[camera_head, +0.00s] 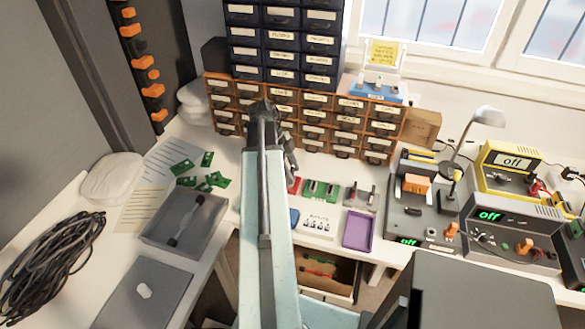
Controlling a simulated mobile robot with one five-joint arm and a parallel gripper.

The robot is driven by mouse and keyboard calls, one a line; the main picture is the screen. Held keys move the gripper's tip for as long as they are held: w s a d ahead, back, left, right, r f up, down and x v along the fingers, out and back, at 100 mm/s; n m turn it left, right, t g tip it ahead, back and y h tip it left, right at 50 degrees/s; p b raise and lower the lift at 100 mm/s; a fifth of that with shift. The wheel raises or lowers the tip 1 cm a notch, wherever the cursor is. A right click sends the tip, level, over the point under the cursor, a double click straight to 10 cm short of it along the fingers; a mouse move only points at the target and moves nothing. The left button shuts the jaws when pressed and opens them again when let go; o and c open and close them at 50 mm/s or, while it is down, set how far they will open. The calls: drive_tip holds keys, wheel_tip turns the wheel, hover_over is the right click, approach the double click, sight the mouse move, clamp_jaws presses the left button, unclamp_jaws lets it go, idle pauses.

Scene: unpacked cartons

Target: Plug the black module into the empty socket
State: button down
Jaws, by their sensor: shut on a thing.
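My arm reaches up the middle of the view, and my gripper (290,160) hangs down at its far end, over the back of the bench. It is shut on a small dark thing, mostly hidden by the jaws and arm; I cannot tell whether this is the black module. Just in front of it, a row holds a red board (294,186), a green board (320,191) and a grey board (360,197), with small dark parts on them. I cannot make out which socket is empty. My arm hides the bench left of the red board.
Orange-framed drawers (340,128) stand close behind my gripper. A purple tray (358,230) lies in front of the boards. Devices with green displays (490,215) and a lamp (485,117) crowd the right. A grey tray (185,222) and green cards (207,180) lie left.

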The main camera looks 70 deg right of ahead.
drive_tip(key=shift+f, duration=0.25)
idle(0.4)
drive_tip(key=c, duration=0.6)
unclamp_jaws()
